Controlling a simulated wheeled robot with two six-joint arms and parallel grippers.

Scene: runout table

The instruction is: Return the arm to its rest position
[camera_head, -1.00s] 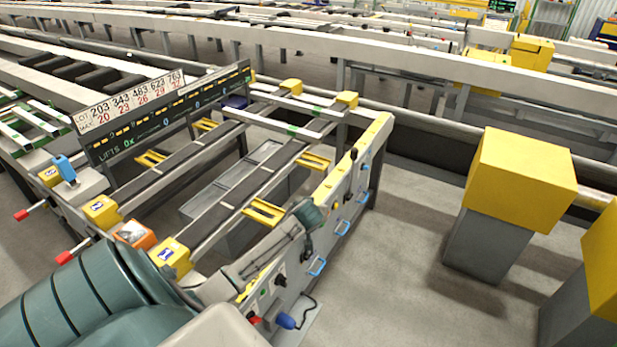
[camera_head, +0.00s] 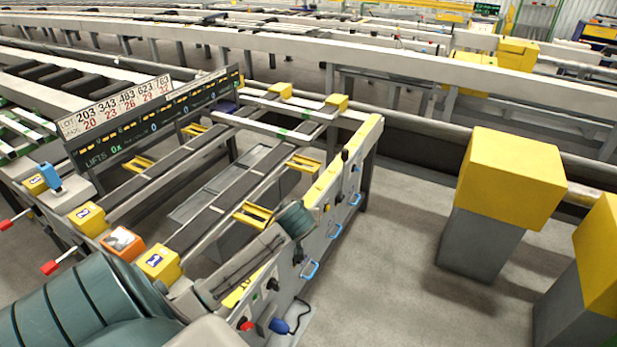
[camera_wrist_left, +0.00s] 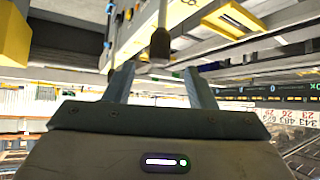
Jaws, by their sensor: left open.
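My left arm (camera_head: 245,262) comes in from the lower left of the head view and reaches over the side panel of the runout table (camera_head: 318,240). Its teal end joint hangs over the panel's top edge. The fingers of my left gripper cannot be made out in the head view. In the left wrist view my left gripper (camera_wrist_left: 160,82) is open, with its two fingers apart. A dark rounded knob-like part (camera_wrist_left: 160,46) shows beyond and between the fingertips. Nothing is seen held. My right gripper is not in view.
A lot number board (camera_head: 155,115) stands across the table. Blue handles (camera_head: 311,269) and an orange button box (camera_head: 122,243) are close to the arm. Yellow-topped grey posts (camera_head: 510,175) stand at the right. Bare floor (camera_head: 400,250) lies between.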

